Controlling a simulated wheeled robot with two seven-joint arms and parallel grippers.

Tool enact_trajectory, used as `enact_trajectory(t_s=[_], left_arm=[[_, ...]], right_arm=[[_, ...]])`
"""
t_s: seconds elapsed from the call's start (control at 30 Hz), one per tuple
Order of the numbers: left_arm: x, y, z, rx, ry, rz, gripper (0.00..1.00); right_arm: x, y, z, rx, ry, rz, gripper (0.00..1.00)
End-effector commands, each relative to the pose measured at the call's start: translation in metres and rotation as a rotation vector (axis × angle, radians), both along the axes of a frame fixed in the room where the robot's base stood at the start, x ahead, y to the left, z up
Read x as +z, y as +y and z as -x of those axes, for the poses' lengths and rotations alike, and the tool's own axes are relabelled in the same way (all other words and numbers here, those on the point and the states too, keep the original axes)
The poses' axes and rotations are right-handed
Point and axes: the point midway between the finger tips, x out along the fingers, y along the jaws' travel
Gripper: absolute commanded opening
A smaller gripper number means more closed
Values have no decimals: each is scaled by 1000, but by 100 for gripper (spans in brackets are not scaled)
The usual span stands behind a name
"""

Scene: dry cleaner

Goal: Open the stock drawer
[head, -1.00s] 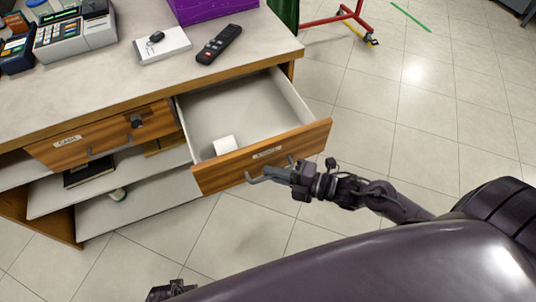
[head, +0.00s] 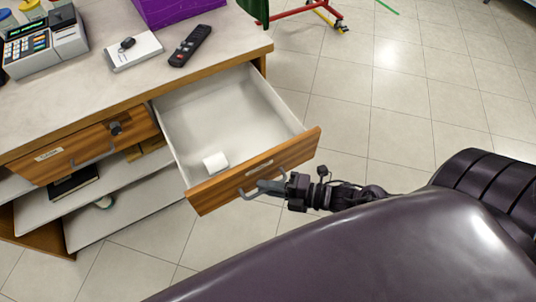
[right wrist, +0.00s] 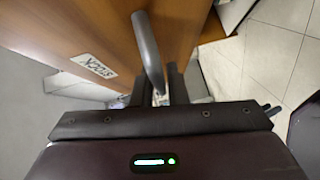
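The stock drawer (head: 225,110) is pulled well out from the counter, with its inside showing. Its wooden front (head: 295,152) carries a pale label, which reads STOCK in the right wrist view (right wrist: 98,66). A grey bar handle (head: 249,192) is on the front, and it shows large in the right wrist view (right wrist: 147,48). My right gripper (head: 268,187) is at this handle, with its fingers on both sides of the bar and closed on it. A small white block (head: 215,162) lies inside the drawer near the front. My left gripper is out of view.
A closed drawer (head: 75,148) with a keyed lock is at the left, above open shelves (head: 130,208). The countertop (head: 100,90) holds a register, a white box, a black remote (head: 190,46) and a purple box. Tiled floor is clear at the right.

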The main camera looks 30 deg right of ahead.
Motion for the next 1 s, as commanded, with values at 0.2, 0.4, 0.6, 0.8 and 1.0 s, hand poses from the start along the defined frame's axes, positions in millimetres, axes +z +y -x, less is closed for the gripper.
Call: enact_trajectory(t_s=[0.2, 0.4, 0.6, 0.8, 1.0], left_arm=[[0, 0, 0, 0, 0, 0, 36], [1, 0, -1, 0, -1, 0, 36], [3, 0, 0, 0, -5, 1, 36], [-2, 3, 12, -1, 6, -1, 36], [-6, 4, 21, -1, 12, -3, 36]], right_arm=[[0, 0, 0, 0, 0, 0, 32], [0, 0, 1, 1, 0, 0, 32], [3, -17, 16, 1, 5, 2, 32], [8, -41, 39, 1, 3, 2, 32], [11, -55, 51, 1, 1, 0, 32]])
